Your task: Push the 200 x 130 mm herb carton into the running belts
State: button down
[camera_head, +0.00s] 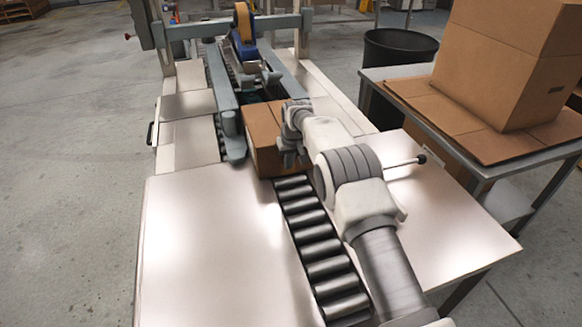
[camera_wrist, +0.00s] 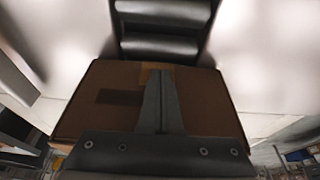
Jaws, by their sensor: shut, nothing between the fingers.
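The brown herb carton (camera_head: 261,134) sits on the roller track at the mouth of the case sealer, between the grey side belt housings. The left belt housing (camera_head: 224,95) runs along its left side; the right one (camera_head: 285,72) shows beyond it. My gripper (camera_head: 290,160) is shut and empty at the carton's near right part, and my wrist hides some of the carton. In the wrist view the carton (camera_wrist: 210,100) fills the middle, with a dark mark and a strip of tan tape. My closed fingers (camera_wrist: 158,85) overlap it; I cannot tell whether they touch it.
Black rollers (camera_head: 320,250) run toward me between two pale metal tables (camera_head: 215,235). A blue tape head (camera_head: 243,45) with a tan roll stands over the track beyond the carton. A large box (camera_head: 505,60) on a side table and a black bin (camera_head: 398,48) stand right.

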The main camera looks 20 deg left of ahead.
jog(key=shift+w+a, duration=0.3)
jog(key=shift+w, duration=0.15)
jog(key=shift+s+d, duration=0.1)
dwell(0.4)
